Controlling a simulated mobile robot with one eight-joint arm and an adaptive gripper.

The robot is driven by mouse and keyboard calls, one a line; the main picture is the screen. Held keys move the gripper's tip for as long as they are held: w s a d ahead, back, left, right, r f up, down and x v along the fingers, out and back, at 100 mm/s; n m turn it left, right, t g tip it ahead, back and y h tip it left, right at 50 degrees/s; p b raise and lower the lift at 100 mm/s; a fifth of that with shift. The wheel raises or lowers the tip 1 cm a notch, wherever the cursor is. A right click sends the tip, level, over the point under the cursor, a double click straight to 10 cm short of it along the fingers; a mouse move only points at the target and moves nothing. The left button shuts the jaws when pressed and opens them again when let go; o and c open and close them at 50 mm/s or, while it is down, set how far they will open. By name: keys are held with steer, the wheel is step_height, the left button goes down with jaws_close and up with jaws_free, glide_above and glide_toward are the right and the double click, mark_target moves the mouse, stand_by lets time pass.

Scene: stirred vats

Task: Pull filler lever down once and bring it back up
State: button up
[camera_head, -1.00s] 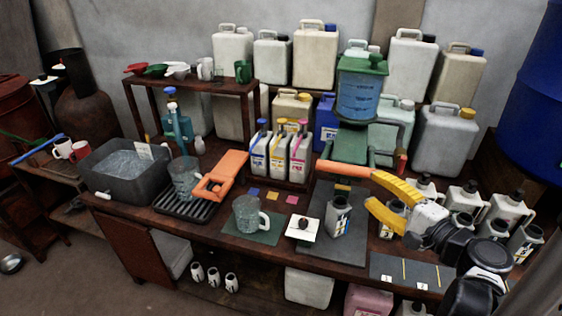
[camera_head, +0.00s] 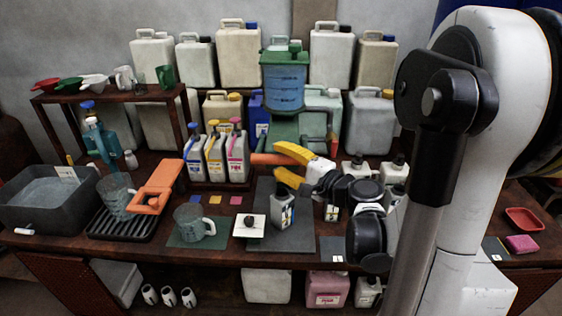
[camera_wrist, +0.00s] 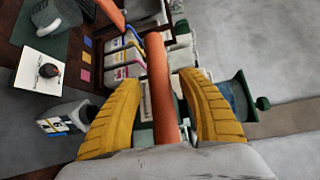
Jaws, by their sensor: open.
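The filler is a green stand with a clear tank of blue liquid (camera_head: 284,88) on top. Its orange lever (camera_head: 262,158) sticks out roughly level in the head view. In the wrist view the lever (camera_wrist: 160,85) runs between my fingers. My gripper (camera_head: 277,164) has yellow fingers, spread apart on either side of the lever; it also shows in the wrist view (camera_wrist: 160,80). There are visible gaps beside the lever, and the gripper is not closed on it. A grey labelled bottle (camera_head: 283,208) stands upright on the dark mat below.
Three coloured-cap bottles (camera_head: 215,155) stand left of the lever. A white card with a dark knob (camera_head: 249,224) and a glass mug (camera_head: 192,222) lie in front on the table. Several white bottles (camera_head: 358,170) crowd the right side near my arm.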

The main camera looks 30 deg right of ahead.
jaws_close()
steer(key=shift+r+p, duration=0.5)
steer(key=shift+p, duration=0.15)
steer(key=w+d+r+m+g+y+p, duration=0.1)
steer(key=w+d+r+m+g+p, duration=0.3)
steer(key=r+p, duration=0.6)
steer(key=shift+w+d+r+g+p, duration=0.4)
steer(key=shift+w+g+p, duration=0.6)
steer(key=shift+w+p, duration=0.75)
steer(key=shift+d, duration=0.15)
